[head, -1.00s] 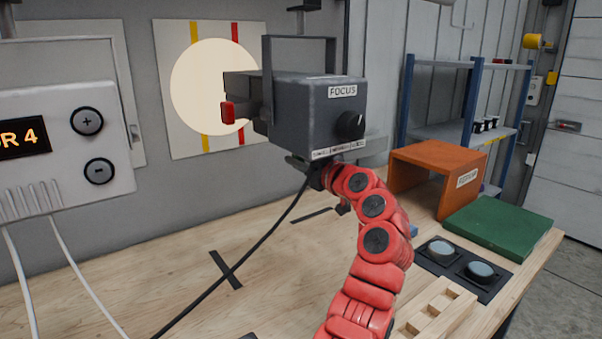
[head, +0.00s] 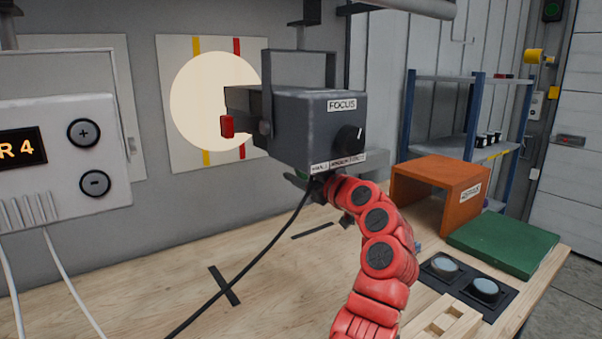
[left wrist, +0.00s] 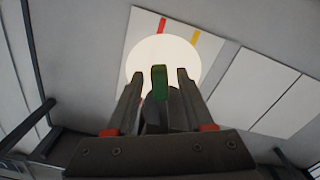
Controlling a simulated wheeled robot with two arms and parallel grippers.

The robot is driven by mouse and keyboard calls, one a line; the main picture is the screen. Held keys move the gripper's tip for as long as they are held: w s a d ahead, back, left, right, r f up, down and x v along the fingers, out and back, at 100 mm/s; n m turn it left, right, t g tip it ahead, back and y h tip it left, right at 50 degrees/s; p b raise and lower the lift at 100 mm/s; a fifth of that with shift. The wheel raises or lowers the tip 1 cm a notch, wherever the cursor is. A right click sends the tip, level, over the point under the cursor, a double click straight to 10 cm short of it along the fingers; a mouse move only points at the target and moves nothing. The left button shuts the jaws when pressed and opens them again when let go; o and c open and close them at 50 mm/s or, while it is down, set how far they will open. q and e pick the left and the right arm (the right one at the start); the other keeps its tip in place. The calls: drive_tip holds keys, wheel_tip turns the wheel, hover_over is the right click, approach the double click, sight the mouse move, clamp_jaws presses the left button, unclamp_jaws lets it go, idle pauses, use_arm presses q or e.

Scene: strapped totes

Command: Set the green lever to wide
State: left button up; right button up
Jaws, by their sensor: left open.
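The grey lamp box (head: 310,130), labelled FOCUS, hangs from a bracket and has a black knob (head: 346,139) on its side. A strip with small, hard-to-read lettering runs along its lower edge. In the left wrist view the green lever (left wrist: 159,82) stands between the two fingers of my left gripper (left wrist: 160,74), which is open, with a gap on each side. In the head view my left gripper (head: 298,181) is just under the lamp box, mostly hidden by the box and my red arm. My right gripper is not in view.
A round light patch (head: 205,100) falls on a striped board behind the lamp. A black cable hangs from near the lamp to the bench. An orange shelf box (head: 440,190), a green plate (head: 503,240) and two round buttons (head: 465,274) are at right. The bench's middle is mostly clear.

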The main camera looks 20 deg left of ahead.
use_arm(q)
drive_tip(key=b+v, duration=0.1)
drive_tip(key=v, duration=1.6)
drive_tip(key=shift+s+d+f, duration=0.1)
drive_tip(key=shift+s+d, duration=0.05)
drive_tip(key=shift+d, duration=0.05)
